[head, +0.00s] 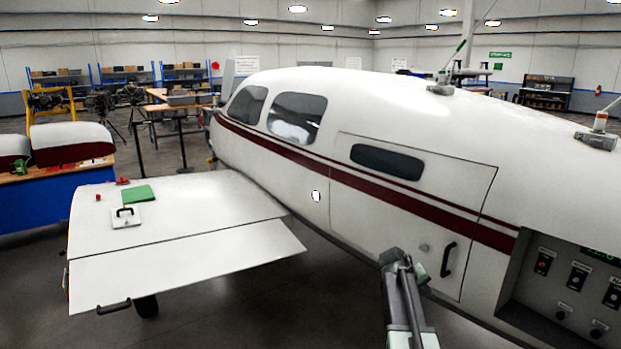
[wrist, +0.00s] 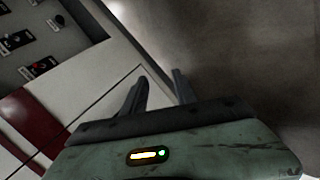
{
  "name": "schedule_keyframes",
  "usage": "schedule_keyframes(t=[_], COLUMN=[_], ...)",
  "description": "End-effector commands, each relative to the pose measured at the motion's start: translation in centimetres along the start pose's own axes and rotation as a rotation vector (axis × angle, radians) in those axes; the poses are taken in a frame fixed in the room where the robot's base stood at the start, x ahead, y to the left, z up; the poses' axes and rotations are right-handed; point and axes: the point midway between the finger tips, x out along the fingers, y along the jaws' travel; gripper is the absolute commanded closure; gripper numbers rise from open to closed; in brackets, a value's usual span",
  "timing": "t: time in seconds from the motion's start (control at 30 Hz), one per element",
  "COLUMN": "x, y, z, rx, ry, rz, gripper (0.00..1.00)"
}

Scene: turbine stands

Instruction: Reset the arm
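My gripper (wrist: 160,88) shows in the wrist view with its two dark fingers spread apart and nothing between them. Beyond the fingers are the white fuselage side with its dark red stripe (wrist: 24,115) and the grey floor. My arm rises from the bottom of the head view, right of centre, in front of the aircraft's side. Its upper end is near the cabin door (head: 385,205) and its black handle (head: 448,260). I cannot tell from the head view whether it touches the fuselage.
A recessed control panel (head: 570,290) with switches is at the lower right; it also shows in the wrist view (wrist: 50,35). The white wing (head: 185,205) extends left, with a green item (head: 138,194) on top. A blue workbench (head: 40,212) stands at far left. Open floor lies below the wing.

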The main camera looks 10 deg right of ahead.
Motion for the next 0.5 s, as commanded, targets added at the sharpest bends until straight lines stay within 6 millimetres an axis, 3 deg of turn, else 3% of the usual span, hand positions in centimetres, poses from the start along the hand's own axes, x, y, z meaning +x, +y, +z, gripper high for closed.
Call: schedule_keyframes(t=[0.03, 0.17, 0.3, 0.4, 0.5], x=[-1.6, -6.3, -11.5, -14.8, -17.1], y=[-4.8, -15.3, -25.7, -31.0, -33.4], z=[0.0, 0.7, 4.3, 8.2, 12.3], rx=[-0.023, -0.065, -0.103, -0.113, -0.083], ry=[0.022, 0.051, 0.044, 0.004, -0.072], rz=[-0.043, -0.174, -0.339, -0.459, -0.573], gripper=[0.66, 0.66, 0.66, 0.66, 0.66])
